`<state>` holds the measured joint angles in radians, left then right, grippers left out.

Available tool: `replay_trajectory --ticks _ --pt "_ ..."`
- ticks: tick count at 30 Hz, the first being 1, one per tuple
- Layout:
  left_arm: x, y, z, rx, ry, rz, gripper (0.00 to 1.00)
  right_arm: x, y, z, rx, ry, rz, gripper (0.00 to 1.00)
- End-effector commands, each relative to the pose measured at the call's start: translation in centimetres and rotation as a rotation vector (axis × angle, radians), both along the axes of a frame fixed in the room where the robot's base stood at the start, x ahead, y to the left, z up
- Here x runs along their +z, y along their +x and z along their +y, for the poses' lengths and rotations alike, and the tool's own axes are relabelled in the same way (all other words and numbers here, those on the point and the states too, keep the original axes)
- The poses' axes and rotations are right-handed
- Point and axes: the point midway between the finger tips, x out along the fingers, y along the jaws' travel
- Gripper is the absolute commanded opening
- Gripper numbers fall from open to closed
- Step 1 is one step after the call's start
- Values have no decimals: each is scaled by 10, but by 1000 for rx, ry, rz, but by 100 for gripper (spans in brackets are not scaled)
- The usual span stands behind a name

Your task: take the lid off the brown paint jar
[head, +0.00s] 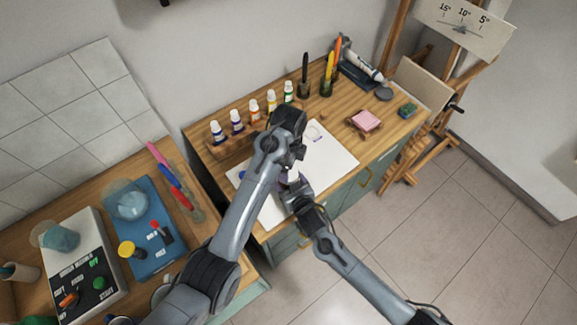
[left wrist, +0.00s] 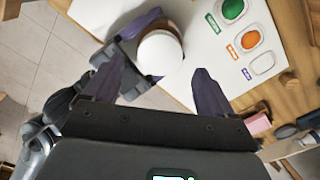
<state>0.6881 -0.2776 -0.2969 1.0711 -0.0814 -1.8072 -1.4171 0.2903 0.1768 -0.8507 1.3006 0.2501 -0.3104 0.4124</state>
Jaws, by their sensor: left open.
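The paint jar (left wrist: 168,27) has a white round lid (left wrist: 159,55) and a brown band showing at its edge. In the head view the pale jar (head: 293,174) is small and mostly hidden between my two grippers, above the white paper. My left gripper (left wrist: 161,66) is open, its two dark purple fingers pointing at the jar from either side, with gaps to the lid. It also shows in the head view (head: 290,161). My right gripper (head: 291,185) reaches in from below, its purple fingers around the jar, apparently closed on its body.
White paper (head: 335,150) lies on the wooden desk. Several paint bottles (head: 254,110) stand in a rack at the back. A pink block (head: 366,121) and brush cups (head: 326,88) stand to the right.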

Motion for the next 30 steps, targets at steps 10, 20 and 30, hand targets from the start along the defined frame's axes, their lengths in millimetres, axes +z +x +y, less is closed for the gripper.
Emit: replay_trajectory --ticks 10,20,30 --pt "26 1 -2 -376 -6 3 84 -1 -1 0 0 -1 2 0" --pt "20 0 0 -597 1 6 84 -1 -1 0 0 -1 2 0" --pt "-24 0 0 -595 2 5 84 -1 -1 0 1 0 2 0"
